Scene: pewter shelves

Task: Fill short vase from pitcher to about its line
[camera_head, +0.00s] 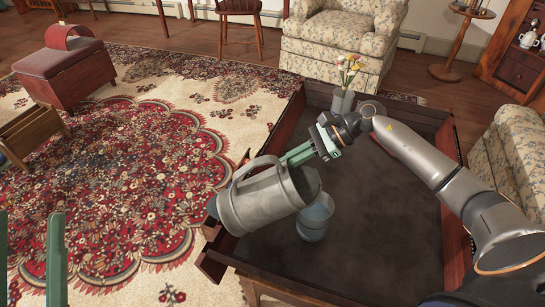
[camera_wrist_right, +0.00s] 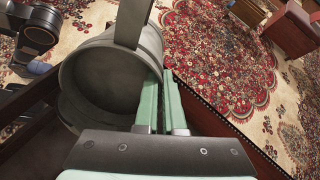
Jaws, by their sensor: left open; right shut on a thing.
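The grey metal pitcher (camera_head: 262,203) is tilted, its mouth turned right toward the short vase. My right gripper (camera_head: 286,160) is shut on the pitcher near its rim and handle; exactly which part it grips is unclear. In the right wrist view, the fingers (camera_wrist_right: 163,105) lie against the pitcher (camera_wrist_right: 112,80), whose dark open mouth shows. The short blue glass vase (camera_head: 314,224) stands upright on the dark table, below and right of the pitcher mouth. No stream, fill line or clear water level is visible. My left gripper (camera_head: 31,235) is open and empty at the lower left.
The dark table (camera_head: 385,225) has a raised wooden rim. A vase with flowers (camera_head: 342,102) stands at its back, behind my right wrist. A reddish flat object (camera_head: 382,145) lies partly behind my right arm. The table's right front is clear.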

